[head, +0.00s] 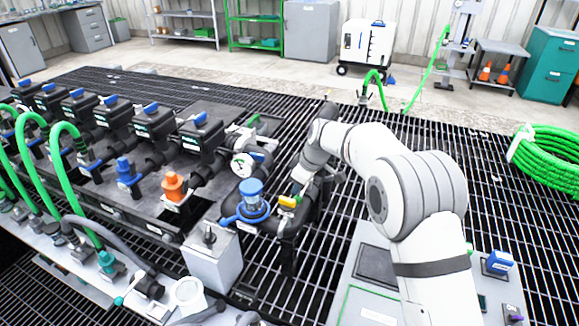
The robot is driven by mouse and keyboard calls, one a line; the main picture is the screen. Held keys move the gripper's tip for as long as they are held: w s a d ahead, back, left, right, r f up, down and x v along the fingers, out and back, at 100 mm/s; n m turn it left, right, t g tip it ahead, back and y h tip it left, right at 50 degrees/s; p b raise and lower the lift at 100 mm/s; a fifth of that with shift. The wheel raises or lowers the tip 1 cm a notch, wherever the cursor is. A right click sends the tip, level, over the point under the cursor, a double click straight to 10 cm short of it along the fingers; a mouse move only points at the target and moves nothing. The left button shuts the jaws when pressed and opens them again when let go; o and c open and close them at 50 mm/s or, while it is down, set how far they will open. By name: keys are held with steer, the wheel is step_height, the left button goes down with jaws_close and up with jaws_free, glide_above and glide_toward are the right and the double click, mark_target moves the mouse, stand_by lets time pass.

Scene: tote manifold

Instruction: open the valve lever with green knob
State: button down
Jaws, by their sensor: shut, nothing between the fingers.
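My arm reaches from the lower right over the manifold. My gripper (298,187) is small and partly hidden at its end, pointing down; it looks shut and empty. Just below it is a yellow and green part (289,201) on a dark fitting, beside the blue round valve (252,196). I cannot tell whether the gripper touches this part or whether it is the lever's green knob. Another small lever with a teal-green knob (119,300) sits at the lower left, well away from my gripper.
A row of black valve units with blue tops (154,120) runs to the left, with an orange knob (174,184) and a gauge (243,165) nearby. Green hoses (72,135) arch at the far left. Open grating (340,215) lies around the manifold.

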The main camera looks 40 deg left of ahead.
steer(key=shift+s, duration=0.1)
steer(key=shift+a+r+p, duration=0.25)
steer(key=shift+a+p, duration=0.15)
steer(key=shift+a, duration=0.1)
step_height(320, 180, up, 10)
steer(key=p, duration=0.1)
steer(key=shift+d+f+p, duration=0.15)
steer(key=shift+d+p, duration=0.05)
steer(key=shift+p, duration=0.15)
